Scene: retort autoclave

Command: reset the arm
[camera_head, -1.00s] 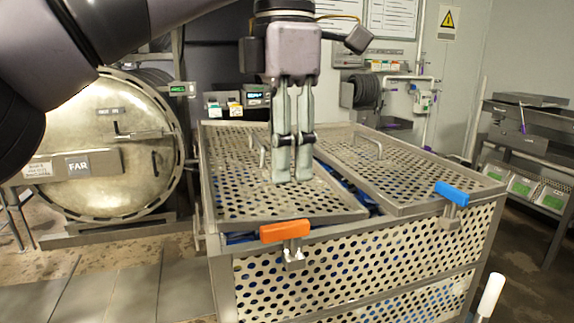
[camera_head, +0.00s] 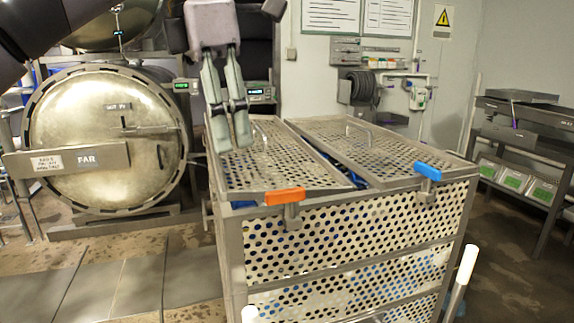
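My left gripper (camera_head: 232,146) hangs fingers down from the arm coming in at the upper left. A narrow gap shows between its two pale fingers down to the tips, and nothing is held between them. The fingertips appear in front of the left rear part of a perforated metal basket (camera_head: 350,232); their height above it is hard to judge. My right gripper is not in view.
The basket has two perforated lids, an orange latch (camera_head: 285,196) and a blue latch (camera_head: 428,171). A round vessel door (camera_head: 100,115) with a FAR sign (camera_head: 87,157) stands at left. A metal rack (camera_head: 530,145) stands at right. Floor shows at front left.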

